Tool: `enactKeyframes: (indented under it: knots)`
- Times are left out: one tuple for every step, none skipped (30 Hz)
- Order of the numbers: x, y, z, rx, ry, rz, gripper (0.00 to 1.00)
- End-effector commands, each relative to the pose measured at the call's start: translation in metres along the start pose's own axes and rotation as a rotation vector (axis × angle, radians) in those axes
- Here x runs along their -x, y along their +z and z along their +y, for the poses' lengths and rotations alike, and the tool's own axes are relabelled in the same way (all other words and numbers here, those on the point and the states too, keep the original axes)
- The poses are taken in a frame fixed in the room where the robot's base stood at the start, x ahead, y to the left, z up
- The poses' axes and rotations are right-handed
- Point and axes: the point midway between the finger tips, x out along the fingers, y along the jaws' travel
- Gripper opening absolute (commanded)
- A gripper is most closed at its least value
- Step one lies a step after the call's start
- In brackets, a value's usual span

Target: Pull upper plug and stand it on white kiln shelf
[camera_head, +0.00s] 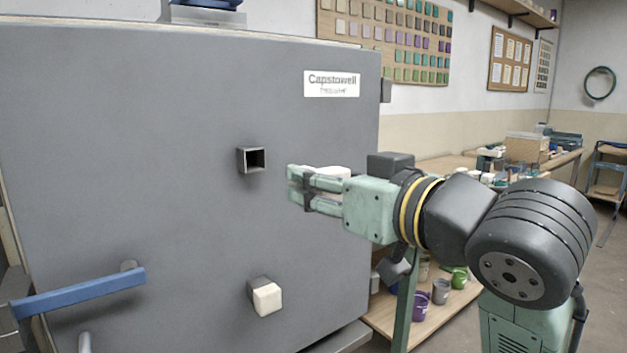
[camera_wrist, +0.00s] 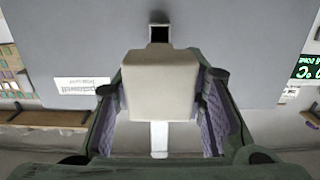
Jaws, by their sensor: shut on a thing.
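The upper plug, a pale cream block (camera_wrist: 160,88), sits between the two fingers of my gripper (camera_head: 298,188). In the head view only a pale part of it (camera_head: 334,172) shows behind the fingers. My gripper is shut on it, in front of the grey kiln door (camera_head: 180,200) and to the right of the upper square port (camera_head: 256,159). That port is open and dark inside; the plug is clear of it. The port also shows beyond the plug in the wrist view (camera_wrist: 159,34). I cannot make out the white kiln shelf for certain.
A second pale plug (camera_head: 267,298) sits in the lower port. A blue door handle (camera_head: 78,293) sticks out at lower left. A wooden workbench (camera_head: 440,165) with several small items stands behind my arm; coloured buckets (camera_head: 440,291) are on its lower shelf.

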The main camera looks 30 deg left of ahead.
Motion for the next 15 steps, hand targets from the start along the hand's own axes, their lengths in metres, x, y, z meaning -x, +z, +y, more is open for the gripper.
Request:
enactKeyframes:
  knots:
    - [0.000,0.000,0.000,0.000,0.000,0.001,0.08]
    - [0.000,0.000,0.000,0.000,0.000,0.001,0.08]
    - [0.000,0.000,0.000,0.000,0.000,0.001,0.08]
    - [0.000,0.000,0.000,0.000,0.000,0.001,0.08]
    - [0.000,0.000,0.000,0.000,0.000,0.001,0.08]
    - [0.000,0.000,0.000,0.000,0.000,0.001,0.08]
    - [0.001,-0.001,0.000,0.000,0.000,0.001,0.08]
    - [0.001,-0.001,0.000,0.000,0.001,0.001,0.08]
    - [0.003,-0.001,0.000,0.000,0.001,0.001,0.08]
    - [0.004,0.000,0.000,0.000,0.001,0.001,0.08]
    - [0.006,0.000,0.000,0.000,0.001,0.001,0.08]
    - [0.008,0.000,0.000,0.000,0.001,0.001,0.08]
    - [0.009,0.000,0.000,0.000,0.001,0.001,0.08]
    - [0.011,0.000,0.000,0.000,0.000,0.001,0.08]
    - [0.013,0.000,0.000,0.000,0.000,0.002,0.08]
